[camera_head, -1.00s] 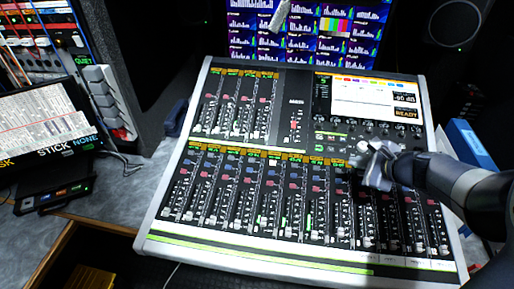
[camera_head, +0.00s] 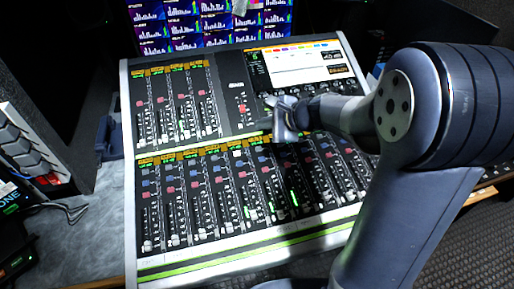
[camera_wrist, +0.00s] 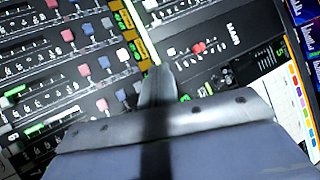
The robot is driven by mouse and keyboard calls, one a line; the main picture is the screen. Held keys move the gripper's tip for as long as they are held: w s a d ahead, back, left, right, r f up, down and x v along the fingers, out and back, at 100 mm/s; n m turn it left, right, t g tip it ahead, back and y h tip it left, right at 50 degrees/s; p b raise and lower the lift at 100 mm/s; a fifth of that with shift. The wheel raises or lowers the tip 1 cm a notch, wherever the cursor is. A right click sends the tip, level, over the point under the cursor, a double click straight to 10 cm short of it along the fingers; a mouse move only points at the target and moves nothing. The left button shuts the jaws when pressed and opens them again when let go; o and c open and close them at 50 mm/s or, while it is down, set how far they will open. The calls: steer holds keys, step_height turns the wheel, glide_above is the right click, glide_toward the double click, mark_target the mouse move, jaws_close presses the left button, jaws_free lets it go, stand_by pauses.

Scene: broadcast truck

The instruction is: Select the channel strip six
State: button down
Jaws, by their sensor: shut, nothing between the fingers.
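The mixing console (camera_head: 190,262) fills the middle of the head view, with a lower bank of channel strips (camera_head: 245,195) and a shorter upper bank at the left. Each strip has an orange label, coloured buttons and a fader. The strip numbers are too small to read, so I cannot tell strip six by its number. My gripper (camera_head: 280,132) is shut and empty, over the top of the lower bank right of its middle. In the wrist view, its fingertips (camera_wrist: 158,72) point at the divider beside the orange labels (camera_wrist: 128,40). I cannot tell whether they touch the console.
A screen panel (camera_head: 300,65) is at the console's upper right. Monitors (camera_head: 190,25) stand behind. Grey desk (camera_head: 95,235) and other equipment lie to the left. My arm covers the console's right side.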

steer(key=shift+f, duration=0.15)
steer(key=b, duration=0.6)
glide_above(263, 153)
steer(key=f, duration=0.7)
steer(key=shift+s, duration=0.25)
steer(key=shift+w+f+b, duration=0.15)
steer(key=shift+f+b, duration=0.4)
steer(key=shift+f, duration=0.2)
steer(key=shift+f, duration=0.1)
stand_by(0.4)
steer(key=shift+f+b, duration=0.3)
steer(key=shift+b, duration=0.2)
steer(key=shift+w+a+f+b, duration=0.1)
steer(key=shift+f+b, duration=0.3)
steer(key=shift+b, duration=0.05)
stand_by(0.4)
steer(key=shift+r, duration=0.15)
steer(key=shift+r+p, duration=0.6)
steer(key=shift+r, duration=0.1)
steer(key=shift+r, duration=0.1)
